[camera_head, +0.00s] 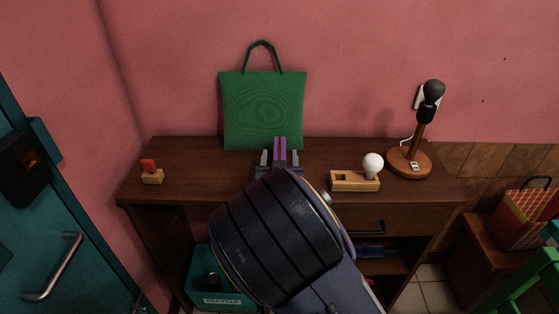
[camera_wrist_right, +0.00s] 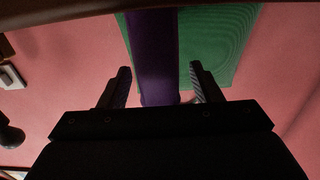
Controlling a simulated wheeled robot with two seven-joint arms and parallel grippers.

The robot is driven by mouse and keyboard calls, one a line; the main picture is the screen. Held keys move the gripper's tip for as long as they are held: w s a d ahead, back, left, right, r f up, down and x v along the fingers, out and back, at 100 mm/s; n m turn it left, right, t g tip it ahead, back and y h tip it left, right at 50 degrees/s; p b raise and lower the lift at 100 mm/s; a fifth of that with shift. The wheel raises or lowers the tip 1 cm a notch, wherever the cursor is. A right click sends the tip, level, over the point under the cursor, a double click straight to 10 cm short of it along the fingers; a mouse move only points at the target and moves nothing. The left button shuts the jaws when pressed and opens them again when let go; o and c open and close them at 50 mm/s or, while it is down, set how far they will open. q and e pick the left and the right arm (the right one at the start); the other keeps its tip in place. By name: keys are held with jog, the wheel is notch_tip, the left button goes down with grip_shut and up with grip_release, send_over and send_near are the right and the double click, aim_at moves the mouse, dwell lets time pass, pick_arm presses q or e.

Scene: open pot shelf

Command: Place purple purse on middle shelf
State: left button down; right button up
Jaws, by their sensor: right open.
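The purple purse (camera_head: 280,144) shows as a narrow upright purple strip on top of the dark wooden desk, in front of a green bag. My right gripper (camera_head: 280,160) is open, with one finger on each side of the purple strip. In the right wrist view the purple purse (camera_wrist_right: 158,60) stands between the two fingers (camera_wrist_right: 159,85), with a visible gap on each side. My right forearm hides the purse's lower part and the desk front. An open shelf space (camera_head: 383,266) shows below the drawer. My left gripper is not in view.
The green bag (camera_head: 262,105) leans on the pink wall. A wooden holder (camera_head: 349,182) with a white bulb (camera_head: 373,165) and a lamp (camera_head: 410,163) stand to the right. A small red-topped block (camera_head: 151,174) is left. A teal bin (camera_head: 213,290) stands below.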

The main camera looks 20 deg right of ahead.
jog(key=shift+x, duration=1.2)
jog(key=c, duration=1.2)
jog(key=shift+c, duration=0.2)
